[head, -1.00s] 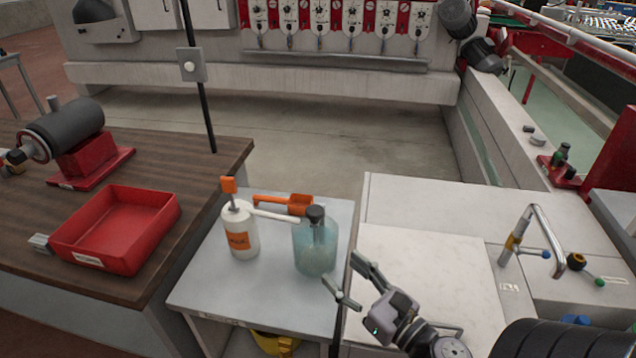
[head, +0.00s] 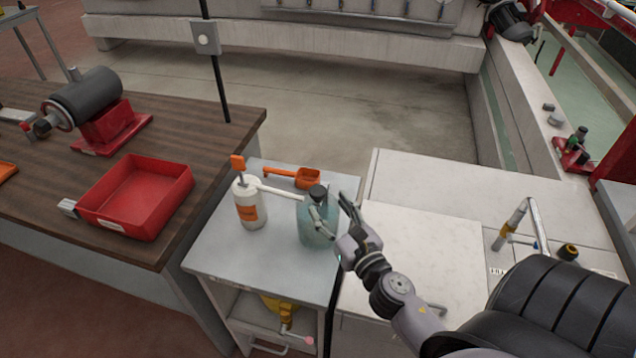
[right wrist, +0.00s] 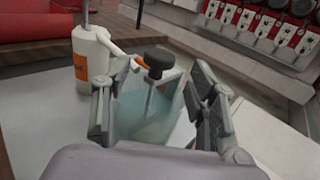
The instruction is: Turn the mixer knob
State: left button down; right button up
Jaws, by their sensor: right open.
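A translucent blue-green jar (head: 307,232) with a black knob (head: 317,191) on top stands on the small grey table. In the right wrist view, the black knob (right wrist: 158,59) sits on a stem going down into the jar (right wrist: 150,112). This looks like the mixer knob, though no label shows. My right gripper (head: 333,208) is open at the jar's right side in the head view. In the right wrist view, the open fingers (right wrist: 165,72) lie on either side of the jar, below the knob's level. Contact cannot be told. My left gripper is out of view.
A white pump bottle (head: 249,208) stands left of the jar, its spout pointing toward it. An orange scoop (head: 305,178) lies behind. A red tray (head: 140,190) sits on the wooden bench. A tap (head: 518,222) stands at the right. The white worktop (head: 420,240) has clear room.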

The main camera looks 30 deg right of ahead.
aim_at(322, 197)
jog(key=w, duration=0.1)
jog(key=w+p, duration=0.1)
jog(key=w, duration=0.3)
jog(key=shift+w+d, duration=0.25)
jog(key=shift+d, duration=0.1)
jog(key=shift+w, duration=0.45)
jog(key=shift+c, duration=0.5)
jog(key=c, duration=1.1)
jog(key=shift+o, duration=0.2)
jog(key=shift+n+y, duration=0.4)
jog(key=shift+y, duration=0.1)
